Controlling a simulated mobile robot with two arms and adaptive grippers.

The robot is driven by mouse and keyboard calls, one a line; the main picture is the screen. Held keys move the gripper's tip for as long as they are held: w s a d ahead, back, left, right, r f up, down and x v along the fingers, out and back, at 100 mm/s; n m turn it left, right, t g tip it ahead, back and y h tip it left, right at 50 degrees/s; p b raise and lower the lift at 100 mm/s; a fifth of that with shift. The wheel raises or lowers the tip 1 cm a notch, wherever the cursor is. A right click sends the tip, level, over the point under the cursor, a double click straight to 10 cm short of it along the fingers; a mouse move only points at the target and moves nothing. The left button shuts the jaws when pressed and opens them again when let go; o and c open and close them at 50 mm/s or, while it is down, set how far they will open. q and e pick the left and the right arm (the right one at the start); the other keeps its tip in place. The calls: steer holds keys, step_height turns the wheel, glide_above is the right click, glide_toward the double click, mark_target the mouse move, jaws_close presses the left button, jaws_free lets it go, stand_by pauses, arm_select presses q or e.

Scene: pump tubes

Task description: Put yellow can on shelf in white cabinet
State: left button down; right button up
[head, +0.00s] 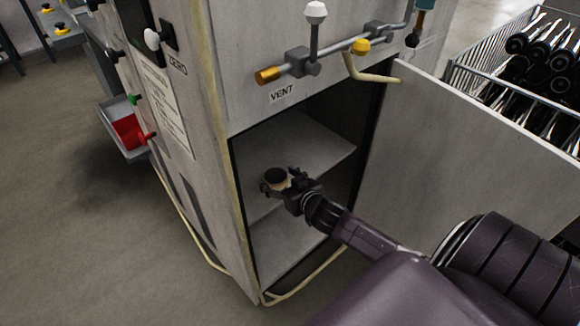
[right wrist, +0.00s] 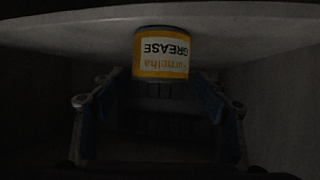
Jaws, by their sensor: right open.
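The yellow can (head: 275,177) with a dark top stands on the middle shelf (head: 318,150) inside the white cabinet (head: 195,60). In the right wrist view the can (right wrist: 162,55) appears upside down, with a yellow and white GREASE label, against the pale shelf (right wrist: 60,38). My right gripper (head: 281,181) reaches through the cabinet opening, its fingers spread on either side of the can. The right wrist view shows the gripper (right wrist: 160,92) open, with gaps between the can and both fingers. My left gripper is not in view.
The cabinet door (head: 470,150) is open to the right. Pipes with valve handles (head: 318,62) run above the opening. A lower shelf (head: 280,245) is bare. A wire basket (head: 515,85) of dark bottle-like items stands behind the door.

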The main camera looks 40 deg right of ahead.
steer(key=p+v, duration=0.2)
steer(key=v, duration=0.8)
steer(key=s+a+f+n+g, duration=0.1)
steer(key=s+a+f+g, duration=0.2)
steer(key=s+f, duration=0.45)
steer(key=s+a+f+g, duration=0.4)
steer(key=f, duration=0.7)
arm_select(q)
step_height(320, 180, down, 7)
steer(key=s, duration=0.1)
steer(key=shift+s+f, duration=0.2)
arm_select(e)
steer(key=s+a+f+n+g+y, duration=0.1)
steer(key=s+a+f+n+g, duration=0.1)
steer(key=s+a+f, duration=0.5)
steer(key=s+a+g, duration=0.1)
steer(key=s+a, duration=0.1)
steer(key=s, duration=0.1)
steer(key=shift+s+f+n+g+y, duration=0.15)
steer(key=shift+n+g+y, duration=0.15)
steer(key=shift+g+y, duration=0.1)
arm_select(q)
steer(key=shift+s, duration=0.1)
